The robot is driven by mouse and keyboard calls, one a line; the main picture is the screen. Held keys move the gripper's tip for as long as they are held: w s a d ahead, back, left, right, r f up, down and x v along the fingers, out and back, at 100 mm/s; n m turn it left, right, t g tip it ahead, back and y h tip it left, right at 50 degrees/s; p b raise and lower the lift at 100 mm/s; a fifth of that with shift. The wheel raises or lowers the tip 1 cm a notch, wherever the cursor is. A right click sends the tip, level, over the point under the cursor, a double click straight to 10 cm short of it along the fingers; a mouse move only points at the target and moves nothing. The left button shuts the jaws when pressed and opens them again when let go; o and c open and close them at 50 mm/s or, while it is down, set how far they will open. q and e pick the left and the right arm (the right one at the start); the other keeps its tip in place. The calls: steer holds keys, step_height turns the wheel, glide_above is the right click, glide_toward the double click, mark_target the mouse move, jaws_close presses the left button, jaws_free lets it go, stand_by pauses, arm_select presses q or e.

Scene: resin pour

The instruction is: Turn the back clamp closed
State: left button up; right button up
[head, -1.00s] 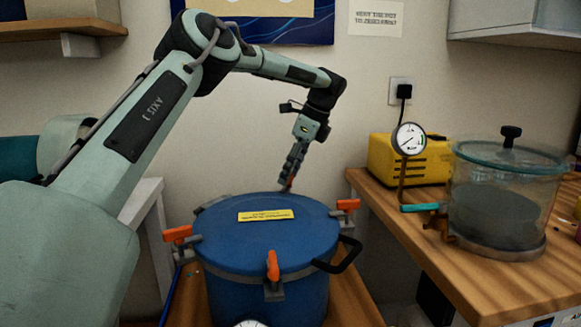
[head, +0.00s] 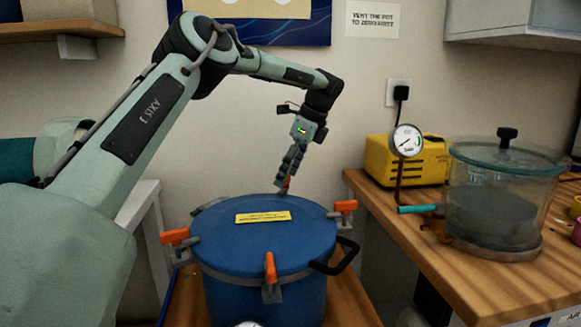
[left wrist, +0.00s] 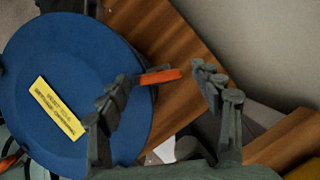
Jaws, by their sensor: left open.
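The blue pot (head: 300,245) stands with its lid on and a yellow label on the lid. The back clamp's orange handle (head: 287,182) shows at the far rim, partly hidden by my left gripper (head: 286,178). In the left wrist view this handle (left wrist: 160,76) sticks outward from the lid's edge. My left gripper (left wrist: 165,82) is open there, with one finger on either side of the handle. I cannot tell whether either finger touches it. My right gripper is not in view.
Other orange-handled clamps sit at the pot's left (head: 174,236), front (head: 270,267) and right (head: 345,206). A black side handle (head: 345,258) juts right. The right bench holds a yellow pump (head: 385,160), a gauge (head: 407,140) and a clear chamber (head: 500,205). The wall is close behind.

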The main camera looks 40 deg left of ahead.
arm_select(q)
steer(key=v, duration=1.1)
steer(key=shift+r, duration=0.4)
steer(key=shift+d, duration=0.15)
